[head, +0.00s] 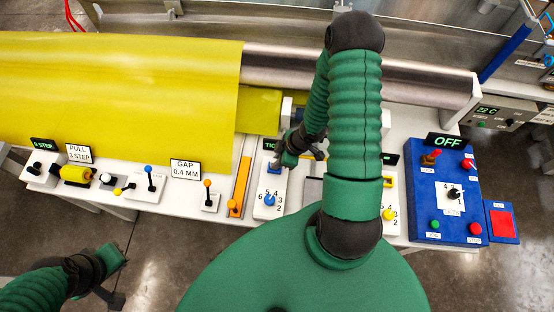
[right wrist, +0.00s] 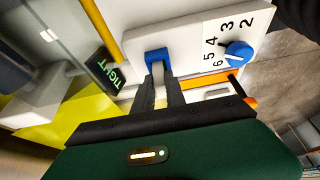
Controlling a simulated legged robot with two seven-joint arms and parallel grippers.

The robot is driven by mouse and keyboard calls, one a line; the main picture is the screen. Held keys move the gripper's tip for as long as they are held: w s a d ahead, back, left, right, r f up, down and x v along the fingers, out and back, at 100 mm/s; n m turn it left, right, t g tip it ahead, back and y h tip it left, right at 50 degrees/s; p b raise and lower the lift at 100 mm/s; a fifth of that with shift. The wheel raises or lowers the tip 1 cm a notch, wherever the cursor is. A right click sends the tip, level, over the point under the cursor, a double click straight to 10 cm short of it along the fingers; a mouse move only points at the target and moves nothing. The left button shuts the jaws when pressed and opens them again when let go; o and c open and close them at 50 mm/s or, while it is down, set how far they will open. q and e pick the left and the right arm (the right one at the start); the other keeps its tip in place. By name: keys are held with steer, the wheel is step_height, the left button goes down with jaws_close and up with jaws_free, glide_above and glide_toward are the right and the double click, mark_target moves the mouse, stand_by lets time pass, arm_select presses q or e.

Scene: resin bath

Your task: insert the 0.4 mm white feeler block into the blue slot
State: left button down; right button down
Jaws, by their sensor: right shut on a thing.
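The blue dial (right wrist: 238,54) with numbers and a TIGHT display (right wrist: 103,71) flank the slot. A yellow sheet (head: 110,85) covers the left side. Levers and a GAP 0.4 MM sign (head: 185,169) line the front edge. A blue control box (head: 440,205) stands right.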

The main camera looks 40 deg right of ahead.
steer(key=shift+d+f, duration=0.1)
steer(key=shift+f, duration=0.05)
steer(key=c, duration=1.3)
jaws_free()
steer(key=p+v, duration=1)
steer(key=v, duration=0.6)
steer(key=shift+r, duration=0.4)
steer(key=shift+d, duration=0.1)
